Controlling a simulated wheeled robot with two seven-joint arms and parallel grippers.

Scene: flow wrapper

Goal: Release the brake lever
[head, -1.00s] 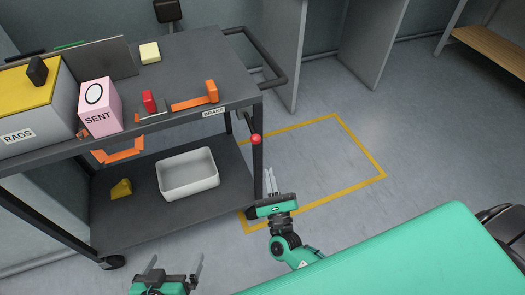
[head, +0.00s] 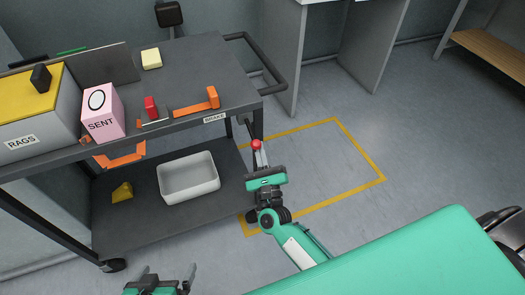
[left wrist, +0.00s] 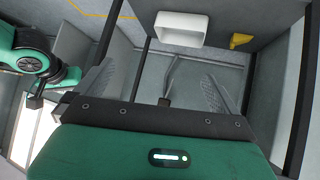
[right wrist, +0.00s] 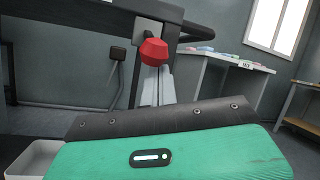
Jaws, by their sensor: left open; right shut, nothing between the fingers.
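The brake lever is a dark rod with a red knob (head: 257,145), below the BRAKE label (head: 214,118) at the cart's right front corner. The knob also shows in the right wrist view (right wrist: 153,52). My right gripper (head: 260,164) is shut and empty. Its fingers (right wrist: 157,85) point up at the knob and end just beneath or behind it; I cannot tell whether they touch. My left gripper (head: 166,272) is open and empty, low in front of the cart, away from the lever. It also shows in the left wrist view (left wrist: 160,85).
The cart's top (head: 195,75) holds a RAGS box (head: 45,125), a pink SENT box (head: 103,112), and red and orange parts. A white bin (head: 188,177) and a yellow block (head: 122,192) are on the lower shelf. A yellow floor outline (head: 360,150) lies right of the cart.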

